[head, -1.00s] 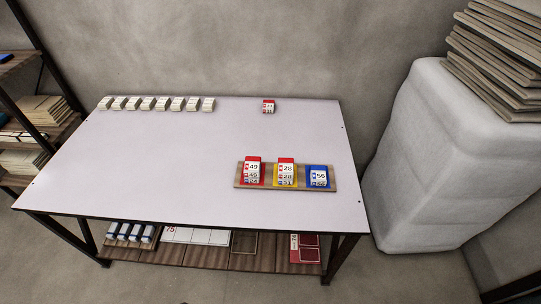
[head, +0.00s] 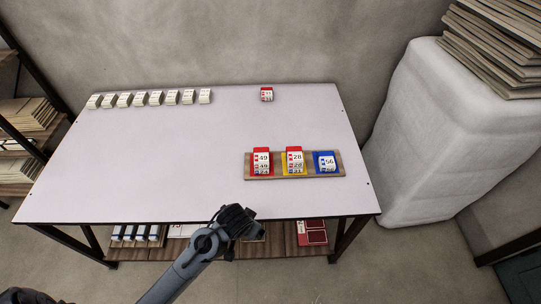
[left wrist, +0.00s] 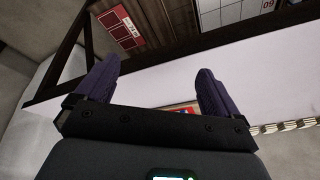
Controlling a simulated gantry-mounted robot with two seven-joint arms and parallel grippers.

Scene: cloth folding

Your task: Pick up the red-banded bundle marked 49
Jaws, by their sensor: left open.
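The red-banded bundle marked 49 (head: 262,158) stands at the left end of a wooden tray (head: 335,178) on the table's right part. Beside it are a bundle marked 28 (head: 295,158) with a red top on a yellow base, and a blue one marked 56 (head: 325,162). My left gripper (head: 240,220) is at the table's front edge, nearer than the tray and apart from it. In the left wrist view my left gripper (left wrist: 157,78) is open, nothing between its fingers. A sliver of red and blue shows behind its palm there, mostly hidden. My right gripper is not in view.
The table (head: 180,160) is clear in its middle and left. A row of pale bundles (head: 155,98) lines its back left edge; a small red-topped bundle (head: 267,94) stands at the back right. A shelf under it holds boxes. A white wrapped block (head: 425,130) stands right.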

